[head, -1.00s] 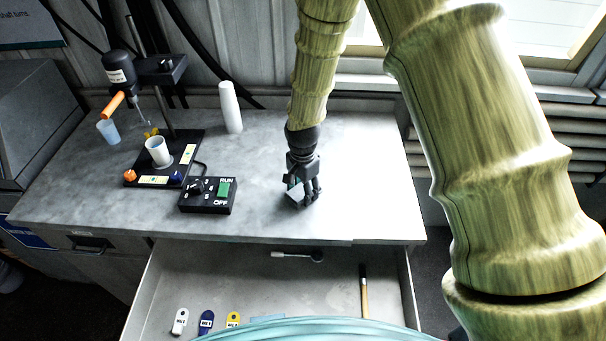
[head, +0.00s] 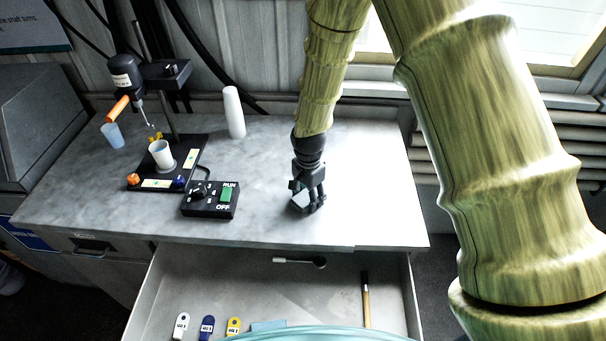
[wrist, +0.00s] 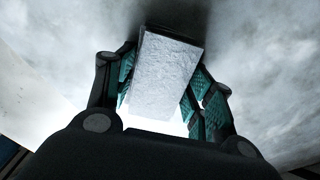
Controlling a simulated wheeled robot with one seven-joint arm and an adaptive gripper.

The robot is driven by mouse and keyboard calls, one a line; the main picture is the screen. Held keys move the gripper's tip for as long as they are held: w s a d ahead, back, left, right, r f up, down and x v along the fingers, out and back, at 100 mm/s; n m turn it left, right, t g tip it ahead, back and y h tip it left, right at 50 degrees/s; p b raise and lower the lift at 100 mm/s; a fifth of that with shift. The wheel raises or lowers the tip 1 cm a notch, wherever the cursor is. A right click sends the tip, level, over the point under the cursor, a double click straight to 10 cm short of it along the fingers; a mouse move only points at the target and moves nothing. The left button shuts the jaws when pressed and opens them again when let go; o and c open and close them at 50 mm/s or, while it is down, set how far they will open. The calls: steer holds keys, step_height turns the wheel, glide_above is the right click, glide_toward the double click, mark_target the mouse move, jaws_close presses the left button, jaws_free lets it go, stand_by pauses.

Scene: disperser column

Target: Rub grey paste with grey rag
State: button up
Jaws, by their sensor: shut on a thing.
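My gripper (head: 309,205) points down at the bench top, right of the control box, in the head view. It is shut on a pale grey rag, a folded block with a rough face. In the wrist view the rag (wrist: 165,75) sits between the teal-padded fingers of my gripper (wrist: 162,90). The rag's lower end is at or very near the bench surface; I cannot tell whether it touches. I cannot make out a distinct patch of grey paste; the bench top is itself mottled grey, and the area under the rag is hidden.
A disperser stand (head: 150,180) with a white cup (head: 161,154) is at the left. The control box (head: 210,200) stands beside it. A white roll (head: 234,112) stands at the back. The open drawer (head: 250,290) below holds tags, a spoon and a brush. The bench's right side is clear.

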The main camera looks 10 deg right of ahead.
steer(key=shift+a, duration=0.4)
steer(key=r, duration=0.1)
steer(key=r+p, duration=0.1)
steer(key=r, duration=0.1)
steer(key=shift+w, duration=0.25)
steer(key=shift+s+r+p, duration=0.25)
steer(key=shift+r+p, duration=0.45)
steer(key=shift+r, duration=0.1)
step_height(320, 180, up, 2)
steer(key=shift+w+r+p, duration=0.1)
steer(key=shift+w+p, duration=0.05)
steer(key=shift+p, duration=0.65)
steer(key=shift+r+p, duration=0.5)
steer(key=shift+r, duration=0.3)
